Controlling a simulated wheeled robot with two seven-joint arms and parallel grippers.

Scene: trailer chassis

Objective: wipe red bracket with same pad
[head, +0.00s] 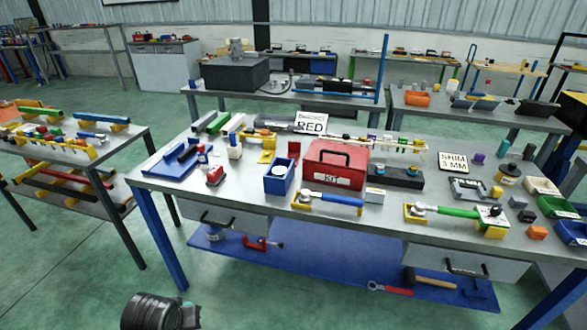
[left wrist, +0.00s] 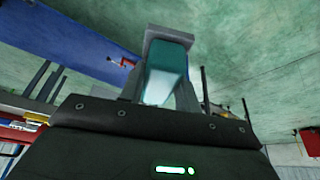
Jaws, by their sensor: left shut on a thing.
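My left gripper (head: 190,316) is low at the bottom edge of the head view, in front of the workbench and well below its top. In the left wrist view my left gripper (left wrist: 163,60) is shut on a teal and white pad (left wrist: 166,72). The pad shows as a small teal patch (head: 186,308) in the head view. A sign reading "RED" (head: 311,122) stands at the back of the bench. A small upright red piece (head: 294,149) is left of the red toolbox; I cannot tell whether it is the bracket. My right gripper is not in view.
The workbench (head: 250,208) carries a red toolbox (head: 336,166), a blue bin (head: 279,178) and a blue-handled tool (head: 335,199). Its lower blue shelf (head: 330,262) holds a red clamp (head: 262,243) and a hammer (head: 430,280). A side table (head: 120,147) stands left. Open floor lies between.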

